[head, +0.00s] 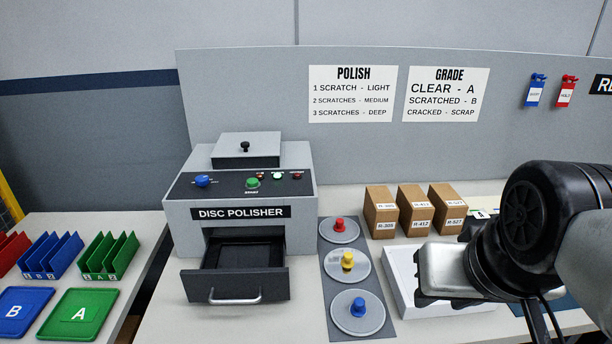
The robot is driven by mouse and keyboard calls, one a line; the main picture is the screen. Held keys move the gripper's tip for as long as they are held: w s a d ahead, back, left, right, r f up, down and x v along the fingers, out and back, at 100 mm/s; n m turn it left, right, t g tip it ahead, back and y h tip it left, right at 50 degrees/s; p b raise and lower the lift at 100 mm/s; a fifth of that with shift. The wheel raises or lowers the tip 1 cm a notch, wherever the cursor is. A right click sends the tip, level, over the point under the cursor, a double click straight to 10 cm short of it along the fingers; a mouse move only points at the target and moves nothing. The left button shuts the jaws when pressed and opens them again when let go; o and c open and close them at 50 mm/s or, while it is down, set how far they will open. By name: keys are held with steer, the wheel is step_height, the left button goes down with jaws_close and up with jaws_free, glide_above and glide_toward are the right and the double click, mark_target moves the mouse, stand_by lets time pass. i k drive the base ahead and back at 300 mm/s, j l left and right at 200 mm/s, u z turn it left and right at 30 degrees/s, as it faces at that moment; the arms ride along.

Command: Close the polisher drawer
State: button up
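The grey disc polisher (240,190) stands on the bench left of the middle. Its drawer (235,287) is pulled out toward me, with a silver bar handle (235,298) on its dark front. The drawer's inside is dark, and I see no disc in it. My gripper (440,274) is at the right, over the white tray and well apart from the drawer. My arm reaches in from the right edge. The fingertips do not show clearly, so I cannot tell whether the gripper is open.
A dark board with red, yellow and blue knobbed discs (348,264) lies right of the drawer. The white tray (400,290) and several cardboard boxes (414,209) are farther right. Coloured racks (110,257) and trays (82,314) sit on a separate surface left.

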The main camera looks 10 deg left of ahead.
mark_target(241, 262)
steer(key=u, duration=1.35)
